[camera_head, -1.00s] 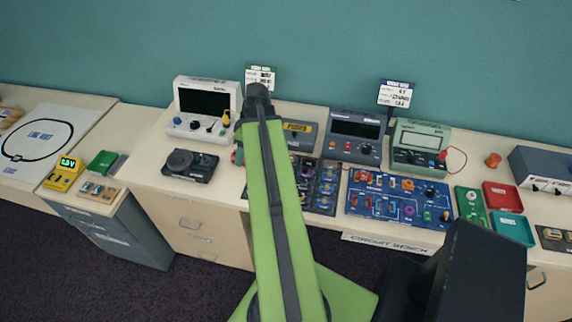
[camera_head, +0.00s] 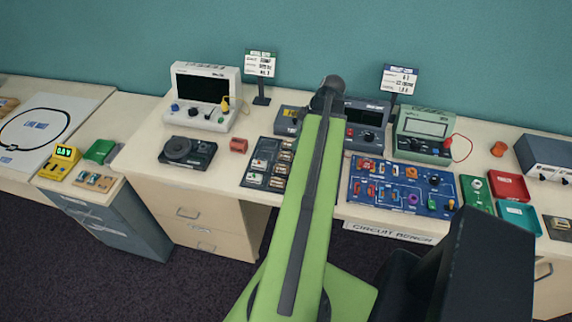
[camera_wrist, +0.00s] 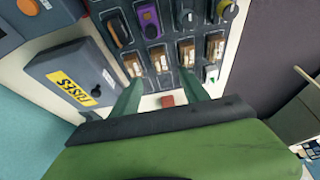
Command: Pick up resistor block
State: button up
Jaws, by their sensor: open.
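My gripper (camera_wrist: 162,82) is open, with its two green fingers apart over a dark parts tray (camera_wrist: 130,48). Tan-topped blocks (camera_wrist: 161,59) sit in a row in the tray near and between the fingertips; they look like resistor blocks, but I cannot tell which one is meant. A small red block (camera_wrist: 167,100) shows between the fingers, closer to the palm. I see nothing held. In the head view the tray (camera_head: 250,180) is partly hidden by my green arm, and the gripper is hidden too.
A box labelled FUSES (camera_wrist: 75,75) stands close beside the tray. A blue circuit board (camera_head: 400,188), a green meter (camera_head: 424,133), a red tray (camera_head: 508,186) and a teal tray (camera_head: 518,215) lie to the right. A reddish cylinder (camera_head: 238,145) stands left of the parts tray.

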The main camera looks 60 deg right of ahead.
aim_at(286, 155)
jog(key=b+x, duration=0.3)
jog(key=x, duration=0.1)
jog(key=shift+f, duration=0.45)
jog(key=shift+w+f, duration=0.15)
jog(key=shift+f, duration=0.1)
jog(key=shift+w, duration=0.1)
jog(key=b+x, duration=0.5)
jog(key=shift+a+f, duration=0.1)
grip_shut()
